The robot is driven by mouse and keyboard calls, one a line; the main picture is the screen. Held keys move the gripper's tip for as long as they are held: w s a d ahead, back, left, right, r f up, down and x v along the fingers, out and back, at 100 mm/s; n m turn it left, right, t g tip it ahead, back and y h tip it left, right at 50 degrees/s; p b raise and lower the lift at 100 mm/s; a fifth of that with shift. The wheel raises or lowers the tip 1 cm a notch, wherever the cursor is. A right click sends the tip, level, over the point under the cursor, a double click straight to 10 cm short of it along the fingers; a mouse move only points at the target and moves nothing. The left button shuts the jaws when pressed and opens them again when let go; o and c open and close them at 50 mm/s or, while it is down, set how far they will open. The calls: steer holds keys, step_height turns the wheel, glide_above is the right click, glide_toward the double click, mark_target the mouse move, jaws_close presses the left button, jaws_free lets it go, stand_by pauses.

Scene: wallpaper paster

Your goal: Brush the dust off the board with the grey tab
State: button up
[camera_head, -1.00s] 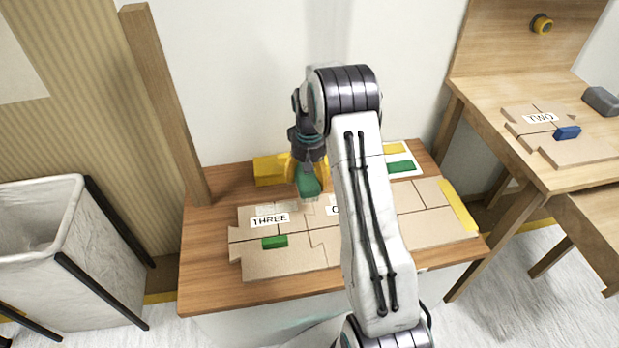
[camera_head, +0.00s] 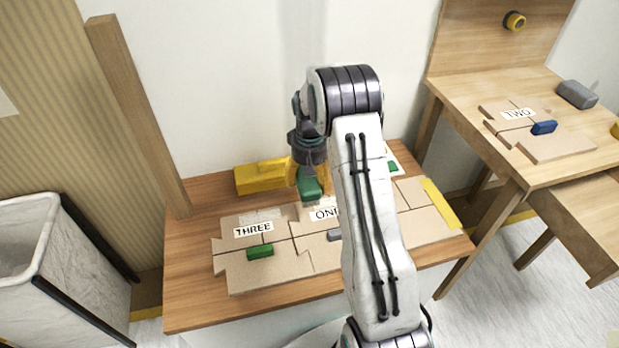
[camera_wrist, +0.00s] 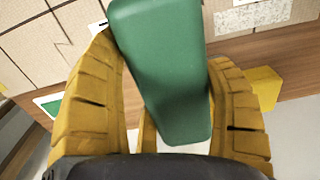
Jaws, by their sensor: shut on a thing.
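My gripper (camera_head: 309,178) has yellow fingers shut on a green-handled brush (camera_head: 309,189), held over the back edge of the boards. The brush handle (camera_wrist: 165,75) fills the middle of the wrist view; its bristles are hard to make out. The board with the grey tab (camera_head: 334,235) bears the label ONE (camera_head: 324,214). My arm hides its right part, and the brush is above its back left. A pale patch (camera_head: 262,215) lies on the board labelled THREE (camera_head: 253,229), left of the brush; a speckled whitish patch (camera_wrist: 252,14) shows in the wrist view.
A green tab (camera_head: 260,251) is on board THREE. A yellow block (camera_head: 262,178) stands behind it, and a wooden post (camera_head: 138,115) rises at the table's back left. A bin (camera_head: 60,260) is at left. The right table (camera_head: 460,95) holds board TWO with a blue tab (camera_head: 543,127).

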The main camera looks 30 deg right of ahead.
steer(key=shift+f+b, duration=2.05)
steer(key=shift+f, duration=1.2)
steer(key=shift+r, duration=0.1)
